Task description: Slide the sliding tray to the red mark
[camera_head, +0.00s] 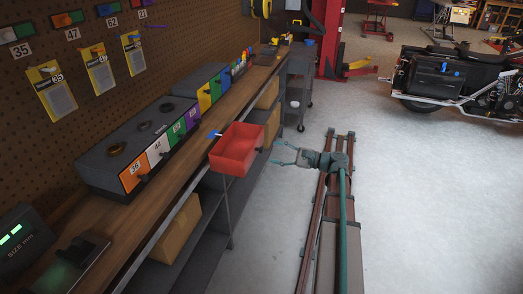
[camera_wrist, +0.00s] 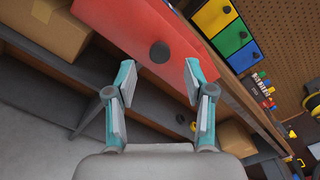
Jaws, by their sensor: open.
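The sliding tray is a red open-topped bin (camera_head: 237,150) at the front edge of the long wooden bench in the head view. In the wrist view its red front face (camera_wrist: 125,28) fills the top middle, with a round dark knob (camera_wrist: 159,52) on it. My gripper (camera_head: 278,154) is open, just right of the tray in the head view, with a gap between. In the wrist view my gripper (camera_wrist: 160,74) has its fingers apart on either side below the knob, holding nothing. I cannot make out a separate red mark.
Grey drawer units with coloured, numbered fronts (camera_head: 160,150) stand on the bench (camera_head: 195,165) behind the tray. A blue-headed item (camera_head: 215,133) is beside the tray. Cardboard boxes (camera_head: 178,232) sit on the shelf below. The floor (camera_head: 265,220) between bench and rail is clear.

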